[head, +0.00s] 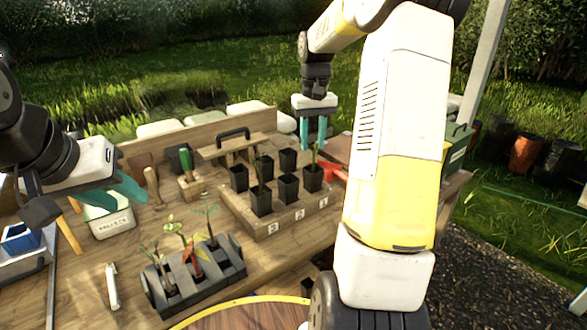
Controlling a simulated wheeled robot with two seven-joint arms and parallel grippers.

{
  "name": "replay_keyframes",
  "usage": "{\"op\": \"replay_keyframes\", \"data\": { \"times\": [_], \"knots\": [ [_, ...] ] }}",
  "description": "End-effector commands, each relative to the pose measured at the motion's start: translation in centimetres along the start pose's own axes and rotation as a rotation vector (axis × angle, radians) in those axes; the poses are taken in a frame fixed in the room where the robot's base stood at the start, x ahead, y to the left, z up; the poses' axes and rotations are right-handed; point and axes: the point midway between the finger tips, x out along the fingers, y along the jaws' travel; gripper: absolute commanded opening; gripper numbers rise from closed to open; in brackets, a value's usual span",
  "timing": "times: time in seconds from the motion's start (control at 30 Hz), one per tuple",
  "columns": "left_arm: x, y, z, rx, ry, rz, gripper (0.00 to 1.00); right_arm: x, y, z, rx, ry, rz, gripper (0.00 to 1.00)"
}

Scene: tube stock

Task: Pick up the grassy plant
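A dark grey rack (222,278) at the front holds three seedlings: a leafy green one (207,212) at right, a reddish-stemmed one (190,245) in the middle and a small green one (153,255) at left. I cannot tell for sure which is the grassy plant. My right gripper (313,134) points down behind the back-right shoot, its teal fingers apart and empty. My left gripper (118,194) hangs over the table's left side, fingers apart and empty.
The wooden tray (272,228) has several black pots and numbered labels. A handled wooden tool (233,138), a green-handled tool (186,160), a labelled white box (112,222) and a red item (332,172) lie around. A round wooden surface (245,316) is at the front.

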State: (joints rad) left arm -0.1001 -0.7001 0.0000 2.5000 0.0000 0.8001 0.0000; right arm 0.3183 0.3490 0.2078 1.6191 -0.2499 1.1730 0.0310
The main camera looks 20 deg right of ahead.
Motion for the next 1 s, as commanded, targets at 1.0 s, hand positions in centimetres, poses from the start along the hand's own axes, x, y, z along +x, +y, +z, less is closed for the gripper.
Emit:
{"op": "replay_keyframes", "data": {
  "times": [1.0],
  "knots": [
    [0.0, 0.0, 0.0, 0.000, 0.000, 0.000, 0.36, 5.0, 0.3, 0.1, 0.000, 0.002, 0.000, 0.00]
  ]
}}
